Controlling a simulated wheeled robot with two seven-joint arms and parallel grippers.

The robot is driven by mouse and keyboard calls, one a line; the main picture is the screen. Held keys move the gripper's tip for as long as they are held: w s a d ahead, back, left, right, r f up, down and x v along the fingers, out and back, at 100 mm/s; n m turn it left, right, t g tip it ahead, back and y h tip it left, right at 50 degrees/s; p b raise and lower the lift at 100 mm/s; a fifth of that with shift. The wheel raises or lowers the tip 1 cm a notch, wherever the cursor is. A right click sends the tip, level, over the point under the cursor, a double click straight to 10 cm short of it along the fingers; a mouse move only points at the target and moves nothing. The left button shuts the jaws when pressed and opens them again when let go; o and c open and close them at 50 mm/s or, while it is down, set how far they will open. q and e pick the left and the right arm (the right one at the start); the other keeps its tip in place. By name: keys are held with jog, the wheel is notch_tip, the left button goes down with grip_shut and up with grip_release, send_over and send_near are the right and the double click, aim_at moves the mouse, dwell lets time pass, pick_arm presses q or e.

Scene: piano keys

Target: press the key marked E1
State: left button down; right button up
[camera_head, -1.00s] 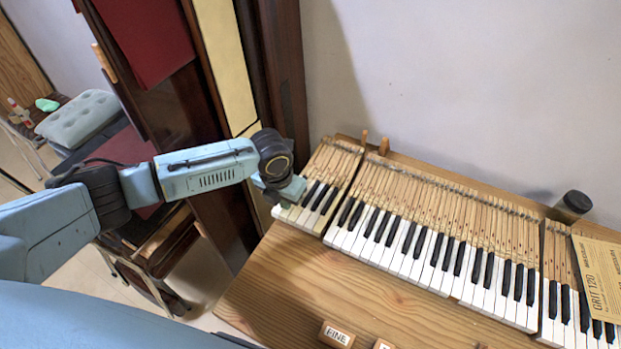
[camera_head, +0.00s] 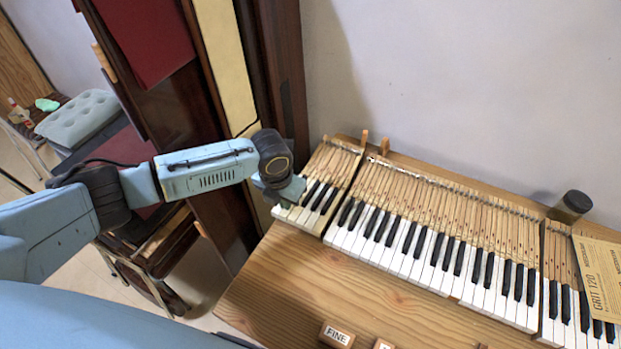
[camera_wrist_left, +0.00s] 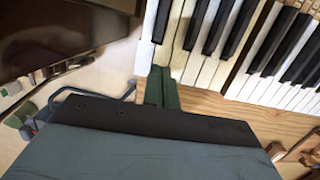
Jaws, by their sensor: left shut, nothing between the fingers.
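The piano keys lie on a wooden table in separate blocks. A short block of keys (camera_head: 311,205) is at the left, a long block (camera_head: 420,262) in the middle. No E1 marking is legible on any key. My left gripper (camera_wrist_left: 163,75) is shut and empty, its fingertips at the front ends of the white keys at the left end of the short block. In the head view its hand (camera_head: 285,190) hides part of that block's left keys. Whether the fingertips touch a key I cannot tell. My right gripper is not in view.
A sandpaper sheet marked GRIT 120 (camera_head: 603,285) lies over the right block. A dark jar (camera_head: 570,206) stands behind the keys. A block marked FINE (camera_head: 337,335) is at the front. Bare table (camera_head: 290,270) lies before the keys. Dark wooden panels stand left.

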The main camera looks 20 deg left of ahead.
pick_arm(q)
jog(key=shift+f+b, duration=0.6)
jog(key=shift+f, duration=0.6)
jog(key=shift+r, duration=0.1)
notch_tip(320, 180, up, 9)
jog(key=p, duration=0.9)
jog(key=shift+p, duration=0.3)
